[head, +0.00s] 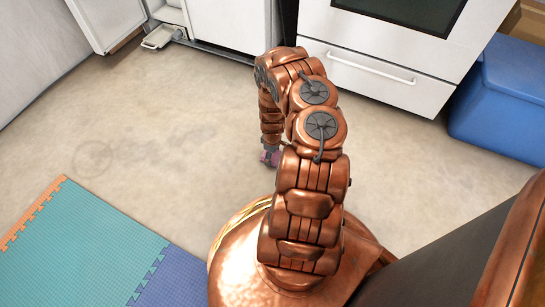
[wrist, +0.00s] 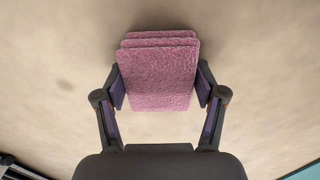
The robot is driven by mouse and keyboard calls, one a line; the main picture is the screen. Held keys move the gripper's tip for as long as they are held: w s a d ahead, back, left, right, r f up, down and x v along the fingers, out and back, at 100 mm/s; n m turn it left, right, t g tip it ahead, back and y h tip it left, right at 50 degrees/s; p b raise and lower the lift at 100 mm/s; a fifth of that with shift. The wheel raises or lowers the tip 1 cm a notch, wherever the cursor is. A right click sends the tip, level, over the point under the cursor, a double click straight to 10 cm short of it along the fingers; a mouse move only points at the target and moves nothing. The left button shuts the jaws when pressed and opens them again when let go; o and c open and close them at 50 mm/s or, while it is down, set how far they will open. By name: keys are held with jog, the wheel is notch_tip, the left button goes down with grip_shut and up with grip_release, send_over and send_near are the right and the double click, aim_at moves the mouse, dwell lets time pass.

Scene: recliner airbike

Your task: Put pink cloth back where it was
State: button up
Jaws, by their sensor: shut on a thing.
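The pink cloth (wrist: 158,80) is a folded, fuzzy stack of layers in the middle of the wrist view. My gripper (wrist: 160,88) is shut on it, with one dark finger pressed to each side. Bare beige floor shows behind the cloth; how far the cloth is above the floor I cannot tell. In the head view my arm reaches forward and down, and only a small bit of pink and purple at its end (head: 269,157) shows. The rest of the gripper and cloth is hidden behind my arm there.
A teal and purple foam mat (head: 85,245) with an orange edge lies at the lower left. A white oven (head: 390,50) and a white appliance with its door open (head: 228,22) stand at the back. A blue bin (head: 500,100) is at the right. The floor between is clear.

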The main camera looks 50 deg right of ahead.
jog(key=shift+f, duration=0.15)
jog(key=o, duration=1)
